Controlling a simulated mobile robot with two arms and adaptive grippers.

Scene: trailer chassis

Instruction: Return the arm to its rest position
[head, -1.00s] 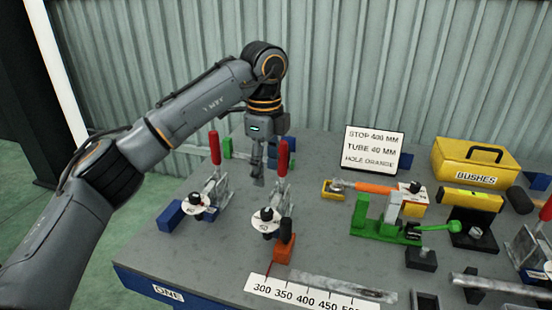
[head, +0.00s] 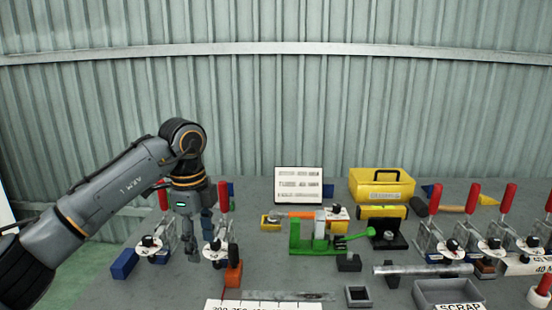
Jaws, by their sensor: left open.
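My left arm comes in from the left. Its left gripper (head: 192,250) points down over the left part of the grey workbench, between two red-handled toggle clamps. It is open and nothing shows between its fingers. The left clamp (head: 150,247) is partly hidden behind my arm. The right clamp (head: 219,238) stands close beside the fingers; whether they touch it I cannot tell. My right gripper is not in view.
An orange block (head: 233,276) and a ruler strip (head: 262,304) lie at the front. A green fixture (head: 308,240), sign (head: 298,186) and yellow box (head: 381,187) stand to the right. More clamps (head: 489,236) are at far right. Open air lies above the bench.

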